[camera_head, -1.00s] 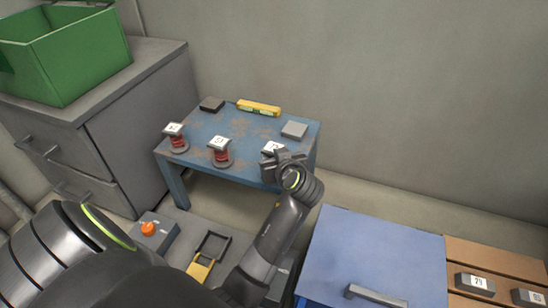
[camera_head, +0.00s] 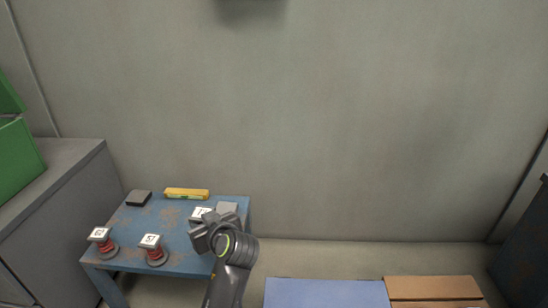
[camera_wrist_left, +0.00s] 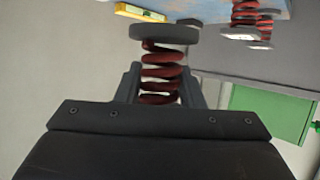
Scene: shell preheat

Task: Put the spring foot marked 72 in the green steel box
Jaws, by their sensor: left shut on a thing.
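My left gripper (camera_head: 208,232) is shut on a spring foot at the right front of the blue table (camera_head: 190,235). The held spring foot (camera_head: 201,213) shows its white label, too small to read surely. The left wrist view shows its red coil (camera_wrist_left: 162,72) between the fingers and its dark round disc. I cannot tell whether it is clear of the tabletop. Two other labelled spring feet, a left one (camera_head: 104,243) and a middle one (camera_head: 153,250), stand upright on the table. The green steel box (camera_head: 17,155) is on the grey cabinet, cut by the left edge. My right gripper is not in view.
A yellow level (camera_head: 187,194), a dark block (camera_head: 138,198) and a grey block (camera_head: 228,208) lie on the table. The grey cabinet (camera_head: 75,165) stands left of it. A blue surface (camera_head: 325,293) and brown boards (camera_head: 435,288) are at front right.

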